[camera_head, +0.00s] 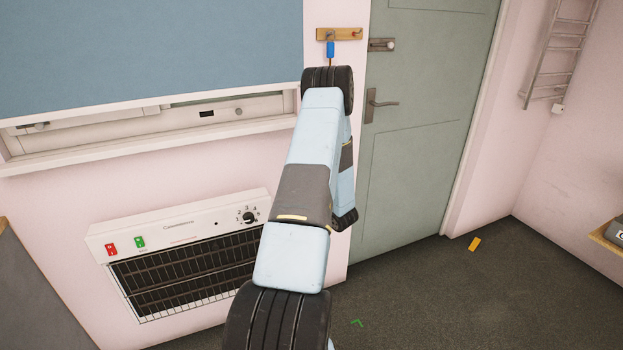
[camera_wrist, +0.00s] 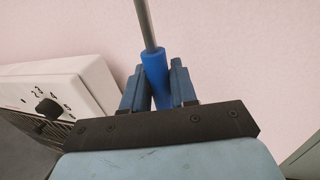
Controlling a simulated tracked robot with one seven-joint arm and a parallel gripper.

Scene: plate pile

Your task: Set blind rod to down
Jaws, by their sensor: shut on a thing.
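The blind rod (camera_wrist: 145,24) is a thin grey rod with a blue grip (camera_wrist: 155,72) at its lower end, seen in the wrist view. My gripper (camera_wrist: 158,70) is shut on the blue grip, with one finger on each side. The rod leans slightly and runs up out of the picture. The blue blind (camera_head: 150,50) covers most of the window in the head view, its slanting lower edge a little above the sill. In the head view my arm hides my gripper and the rod's grip.
A white wall heater (camera_head: 178,229) with a dial sits below the window; its corner also shows in the wrist view. A small hook board (camera_head: 339,34) with a blue-tagged item hangs beside the grey-green door (camera_head: 425,140). Dark floor at right is mostly clear.

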